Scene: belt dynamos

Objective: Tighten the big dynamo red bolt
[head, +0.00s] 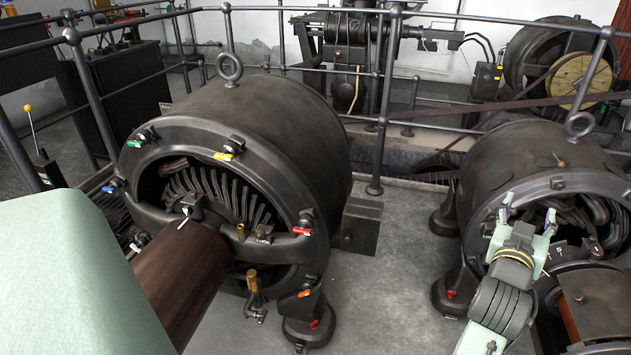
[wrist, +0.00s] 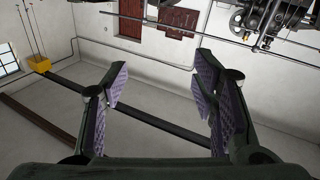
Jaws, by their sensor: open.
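The big dynamo (head: 265,120) is the large dark cylinder left of centre in the head view. A red bolt handle (head: 302,230) is on the right side of its front ring. Another small red handle (head: 315,324) is at its foot. My gripper (head: 528,217) is at the right, in front of the smaller dynamo (head: 515,165), well apart from the big dynamo's red bolt. In the wrist view, my gripper (wrist: 162,80) has its two purple-padded fingers spread with nothing between them. The red bolt is not in the wrist view.
Green (head: 135,143), yellow (head: 223,156), blue (head: 108,189) and orange (head: 304,293) handles also sit around the big dynamo's ring. A dark railing (head: 375,140) runs behind. Bare floor (head: 385,290) lies between the dynamos. A brown shaft (head: 185,270) projects from the big dynamo.

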